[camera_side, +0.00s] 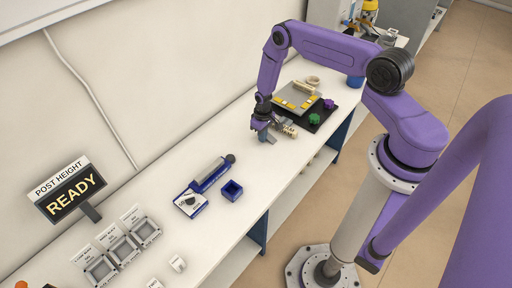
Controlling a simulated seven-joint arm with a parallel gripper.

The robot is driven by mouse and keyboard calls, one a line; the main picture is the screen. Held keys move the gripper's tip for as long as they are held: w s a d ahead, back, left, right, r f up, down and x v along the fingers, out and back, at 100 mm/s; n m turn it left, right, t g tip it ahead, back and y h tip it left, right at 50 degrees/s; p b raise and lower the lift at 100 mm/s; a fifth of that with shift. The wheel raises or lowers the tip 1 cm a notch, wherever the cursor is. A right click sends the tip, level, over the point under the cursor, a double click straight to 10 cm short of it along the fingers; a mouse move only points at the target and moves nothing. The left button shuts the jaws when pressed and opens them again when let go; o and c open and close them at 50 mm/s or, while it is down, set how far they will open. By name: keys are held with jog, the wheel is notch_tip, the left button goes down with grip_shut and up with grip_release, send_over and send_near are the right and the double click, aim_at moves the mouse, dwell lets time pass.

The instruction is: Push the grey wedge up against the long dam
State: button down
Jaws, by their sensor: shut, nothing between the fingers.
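My gripper (262,124) is shut and points down at the bench beside the left end of the dark kiln base. A small grey-blue block (268,137), which looks like the grey wedge, shows just below the fingers. Whether they touch it I cannot tell. A cream ridged piece (287,129) lies just right of the gripper. I cannot tell for sure whether it is the long dam.
A green knob (314,119) and purple knob (329,104) stand on the dark base (318,126). A blue box (232,190) and blue tool holder (212,174) are nearer the camera. Several grey trays (122,249) and a sign (67,190) stand lower left. Bench between is clear.

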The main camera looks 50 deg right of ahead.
jog(key=shift+d, duration=1.85)
dwell(1.7)
jog(key=shift+a, duration=0.6)
notch_tip(320, 180, up, 9)
dwell(1.3)
dwell(0.3)
